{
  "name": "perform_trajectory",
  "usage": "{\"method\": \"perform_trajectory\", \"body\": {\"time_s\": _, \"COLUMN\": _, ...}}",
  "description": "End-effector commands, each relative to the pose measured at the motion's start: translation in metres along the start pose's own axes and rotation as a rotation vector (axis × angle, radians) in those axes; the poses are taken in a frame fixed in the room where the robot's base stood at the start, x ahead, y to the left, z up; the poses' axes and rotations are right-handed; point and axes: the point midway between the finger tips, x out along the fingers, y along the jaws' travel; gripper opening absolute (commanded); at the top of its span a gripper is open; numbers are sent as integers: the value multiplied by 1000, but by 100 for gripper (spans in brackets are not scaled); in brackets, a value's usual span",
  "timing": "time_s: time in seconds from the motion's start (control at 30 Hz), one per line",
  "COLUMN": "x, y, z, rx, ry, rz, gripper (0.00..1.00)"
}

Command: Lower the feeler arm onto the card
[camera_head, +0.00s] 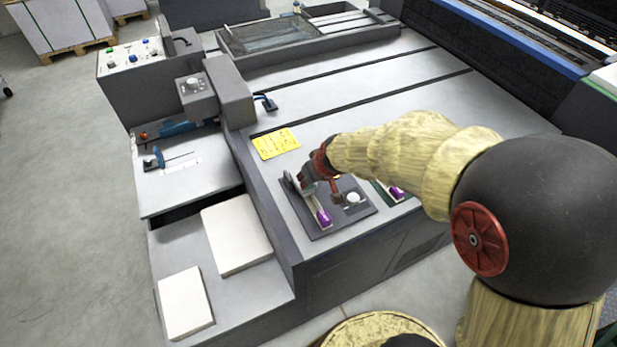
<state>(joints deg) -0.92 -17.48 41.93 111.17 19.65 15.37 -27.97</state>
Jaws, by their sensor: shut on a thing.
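A dark plate (318,230) lies on the front of the grey machine top. On it are a grey disc at the left, a narrow pale arm with a purple end (323,217) that looks like the feeler arm, and a round white knob (353,198). My gripper (318,186) is over this plate, shut on a small part there that seems to be the feeler arm. The fingers hide the grip itself. I cannot make out a card under the arm. A yellow written sheet (276,143) lies flat behind and left of the gripper.
A second unit with a purple part (397,193) sits just right, partly behind my arm. Two white stacks (236,233) (185,303) lie on the lower shelf. The machine top behind is mostly clear.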

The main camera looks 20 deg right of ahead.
Motion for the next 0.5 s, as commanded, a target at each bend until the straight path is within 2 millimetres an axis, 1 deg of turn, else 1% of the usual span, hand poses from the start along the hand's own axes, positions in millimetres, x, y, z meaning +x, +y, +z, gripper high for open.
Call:
{"method": "perform_trajectory", "body": {"time_s": 0.03, "x": 6, "y": -1, "z": 14, "rx": -1, "ry": -20, "rz": -4, "gripper": 0}}
{"method": "perform_trajectory", "body": {"time_s": 0.3, "x": 10, "y": -1, "z": 23, "rx": -1, "ry": -24, "rz": -5, "gripper": 0}}
{"method": "perform_trajectory", "body": {"time_s": 0.5, "x": 11, "y": 0, "z": 25, "rx": -1, "ry": -27, "rz": -4, "gripper": 0}}
